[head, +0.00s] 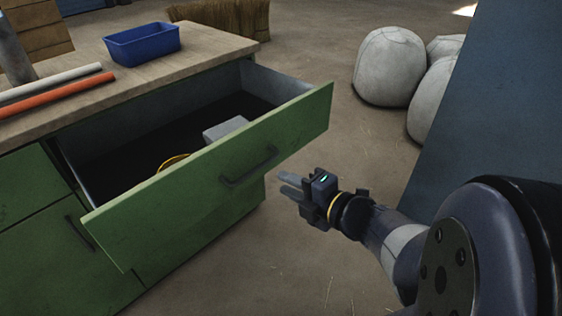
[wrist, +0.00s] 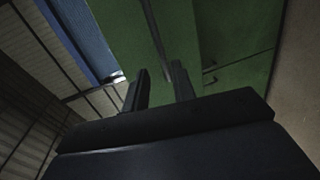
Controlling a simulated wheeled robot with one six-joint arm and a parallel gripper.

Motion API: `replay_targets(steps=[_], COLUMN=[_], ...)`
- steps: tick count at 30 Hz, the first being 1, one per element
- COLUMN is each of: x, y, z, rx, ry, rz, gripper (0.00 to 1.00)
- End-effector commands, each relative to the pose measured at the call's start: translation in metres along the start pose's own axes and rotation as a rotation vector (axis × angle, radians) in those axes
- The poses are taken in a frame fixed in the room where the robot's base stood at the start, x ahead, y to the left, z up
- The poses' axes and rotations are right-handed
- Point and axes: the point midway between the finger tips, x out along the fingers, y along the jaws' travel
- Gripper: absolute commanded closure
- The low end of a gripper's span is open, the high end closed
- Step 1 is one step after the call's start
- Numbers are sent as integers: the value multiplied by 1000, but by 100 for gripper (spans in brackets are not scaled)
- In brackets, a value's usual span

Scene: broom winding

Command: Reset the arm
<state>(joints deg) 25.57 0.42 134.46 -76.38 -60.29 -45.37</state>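My gripper (head: 290,184) is in front of the open green drawer (head: 195,198) in the head view, to the right of the drawer's handle (head: 249,167) and apart from it. Its two fingers are parted with nothing between them. My arm reaches in from the lower right. In the wrist view the two fingers of my gripper (wrist: 160,84) stand apart, with the green drawer front (wrist: 125,30) beyond them.
The drawer sticks out of a green cabinet (head: 25,185) and holds a grey block (head: 225,129) and a yellow ring (head: 172,161). A blue bin (head: 142,44), an orange rod (head: 55,93) and a white rod (head: 50,81) lie on the worktop. Pale sacks (head: 390,66) stand behind.

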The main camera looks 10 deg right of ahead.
Motion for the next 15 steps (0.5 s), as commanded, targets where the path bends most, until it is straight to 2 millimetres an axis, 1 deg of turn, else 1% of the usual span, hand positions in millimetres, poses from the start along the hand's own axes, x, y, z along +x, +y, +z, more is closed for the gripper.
replay_targets(steps=[8, 11, 15], x=[4, 10, 26], y=[0, -1, -2], z=[0, 0, -1], rx=[-1, -2, -1], ry=[2, 3, 5], rz=[0, 1, 0], gripper=[75, 75, 75])
